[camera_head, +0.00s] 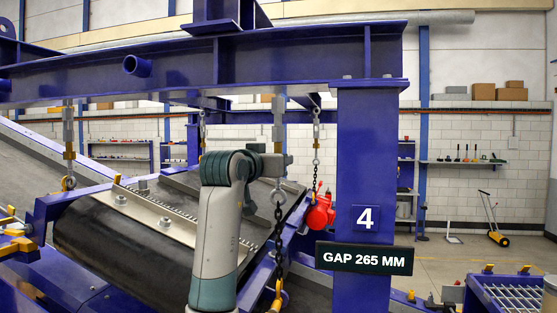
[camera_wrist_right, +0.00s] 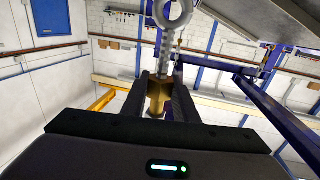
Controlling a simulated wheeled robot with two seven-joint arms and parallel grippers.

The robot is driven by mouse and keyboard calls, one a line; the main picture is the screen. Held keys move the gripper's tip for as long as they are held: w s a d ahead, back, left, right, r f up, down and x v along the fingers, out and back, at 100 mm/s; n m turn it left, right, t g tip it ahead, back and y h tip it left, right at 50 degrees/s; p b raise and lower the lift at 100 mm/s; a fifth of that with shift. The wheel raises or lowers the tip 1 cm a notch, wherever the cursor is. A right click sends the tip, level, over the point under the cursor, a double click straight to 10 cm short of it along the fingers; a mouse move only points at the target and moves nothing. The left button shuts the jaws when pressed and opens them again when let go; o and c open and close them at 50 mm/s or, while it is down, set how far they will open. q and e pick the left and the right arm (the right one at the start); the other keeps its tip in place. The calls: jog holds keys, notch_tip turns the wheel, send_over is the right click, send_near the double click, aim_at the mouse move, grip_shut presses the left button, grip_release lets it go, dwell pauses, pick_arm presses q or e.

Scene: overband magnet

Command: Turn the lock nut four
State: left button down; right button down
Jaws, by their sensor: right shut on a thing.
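The brass lock nut (camera_wrist_right: 157,90) sits between the two dark fingers of my right gripper (camera_wrist_right: 161,97), which is shut on it. In the head view my right gripper (camera_head: 282,162) is at the lower end of a grey turnbuckle (camera_head: 278,118) hanging from the blue beam. The nut there is mostly hidden by the gripper. A metal eye (camera_head: 278,197) and a dark chain hang below the gripper. My left gripper is not in view.
The dark magnet body with its belt (camera_head: 110,240) lies behind and left of my arm. A blue beam (camera_head: 290,60) runs overhead. Red padlock-like items (camera_head: 319,214) hang by the post. Other turnbuckles (camera_head: 68,130) hang at left.

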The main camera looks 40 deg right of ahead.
jog(key=shift+f+n+t+y+b, duration=0.1)
jog(key=shift+n+t+y+b, duration=0.2)
jog(key=shift+n+t+y, duration=0.75)
jog(key=shift+h, duration=0.25)
jog(key=shift+n+t+y+b, duration=0.45)
jog(key=shift+n+t+y, duration=0.2)
jog(key=shift+t+y, duration=0.35)
jog(key=shift+n+t+y, duration=0.6)
jog(key=shift+t, duration=0.05)
